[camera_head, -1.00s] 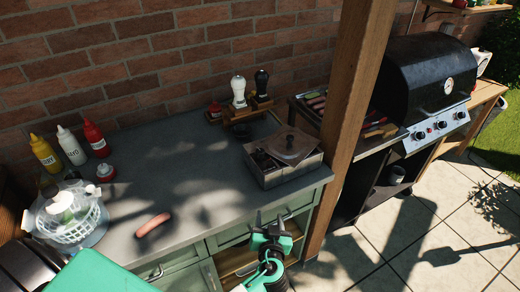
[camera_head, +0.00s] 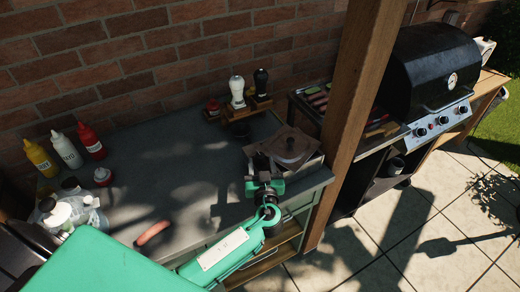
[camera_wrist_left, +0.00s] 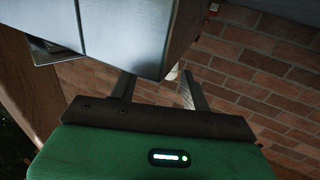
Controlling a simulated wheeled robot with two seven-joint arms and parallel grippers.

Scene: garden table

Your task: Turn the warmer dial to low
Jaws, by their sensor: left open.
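The warmer (camera_head: 308,166), a metal box with a round lid (camera_head: 290,150) on top, stands at the right end of the counter. My left gripper (camera_head: 260,160) is at its front left and hides part of it. In the left wrist view the open, empty jaws (camera_wrist_left: 158,88) are close to a grey metal box (camera_wrist_left: 130,32), which looks like the warmer. I cannot tell whether they touch it. The warmer's dial cannot be made out in either view. My right gripper is not in view.
A wooden post (camera_head: 352,110) rises just right of the warmer. A black grill (camera_head: 425,75) with several knobs stands beyond it. Shakers (camera_head: 237,90) stand behind the warmer. A sausage (camera_head: 153,232) and sauce bottles (camera_head: 66,150) are at the left. The counter's middle is clear.

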